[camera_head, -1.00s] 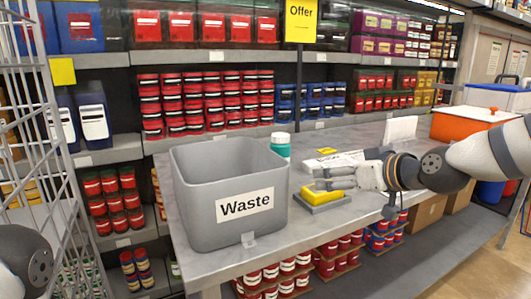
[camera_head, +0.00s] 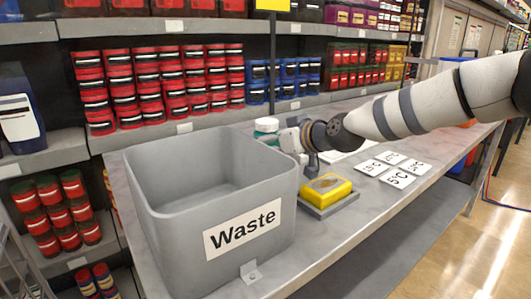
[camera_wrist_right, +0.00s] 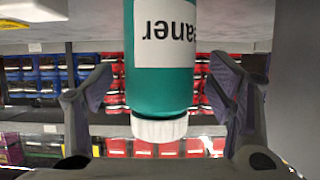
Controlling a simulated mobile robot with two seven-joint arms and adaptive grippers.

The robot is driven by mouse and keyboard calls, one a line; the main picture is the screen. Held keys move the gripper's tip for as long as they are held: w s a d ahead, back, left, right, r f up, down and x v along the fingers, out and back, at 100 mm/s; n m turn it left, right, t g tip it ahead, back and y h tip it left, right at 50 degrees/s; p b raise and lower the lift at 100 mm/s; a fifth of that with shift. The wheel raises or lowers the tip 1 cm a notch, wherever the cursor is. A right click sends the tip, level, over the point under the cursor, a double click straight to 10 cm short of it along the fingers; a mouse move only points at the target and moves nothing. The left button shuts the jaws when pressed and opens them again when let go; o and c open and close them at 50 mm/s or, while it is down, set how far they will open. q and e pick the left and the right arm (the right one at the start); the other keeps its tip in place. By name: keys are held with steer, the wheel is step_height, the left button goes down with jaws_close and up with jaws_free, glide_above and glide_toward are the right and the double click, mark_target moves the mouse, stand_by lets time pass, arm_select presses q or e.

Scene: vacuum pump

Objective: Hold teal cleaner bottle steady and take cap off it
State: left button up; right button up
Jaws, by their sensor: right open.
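The teal cleaner bottle (camera_head: 265,137) with its white cap (camera_head: 267,124) stands upright on the table behind the waste bin, which hides its lower part. In the right wrist view the bottle (camera_wrist_right: 160,75) appears upside down, with the white cap (camera_wrist_right: 159,127) on it and part of its label showing. My right gripper (camera_head: 290,138) is at the bottle's right side. Its fingers (camera_wrist_right: 164,105) are open, one on each side of the bottle, with visible gaps. My left gripper is out of view.
The grey waste bin (camera_head: 150,210) stands at the front left of the table. A yellow block (camera_head: 326,188) on a grey base (camera_head: 328,205) is right of it. White temperature cards (camera_head: 398,180) lie farther right. Shelves of red tins (camera_head: 160,85) are behind.

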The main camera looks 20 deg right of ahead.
mark_target(274, 127)
steer(key=shift+x, duration=1.1)
steer(key=shift+s+d, duration=0.1)
steer(key=shift+s, duration=0.05)
steer(key=shift+c, duration=0.2)
steer(key=c, duration=1.6)
steer(key=shift+r, duration=0.3)
steer(key=shift+c, duration=0.2)
step_height(274, 127, up, 3)
steer(key=shift+r, duration=0.1)
arm_select(q)
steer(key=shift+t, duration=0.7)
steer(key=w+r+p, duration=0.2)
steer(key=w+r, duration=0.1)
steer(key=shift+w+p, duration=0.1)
steer(key=shift+p, duration=0.2)
arm_select(e)
steer(key=s+d+r, duration=0.2)
steer(key=s+r, duration=0.7)
steer(key=s, duration=0.4)
steer(key=shift+s+r, duration=0.15)
steer(key=shift+s, duration=0.25)
steer(key=shift+d, duration=0.1)
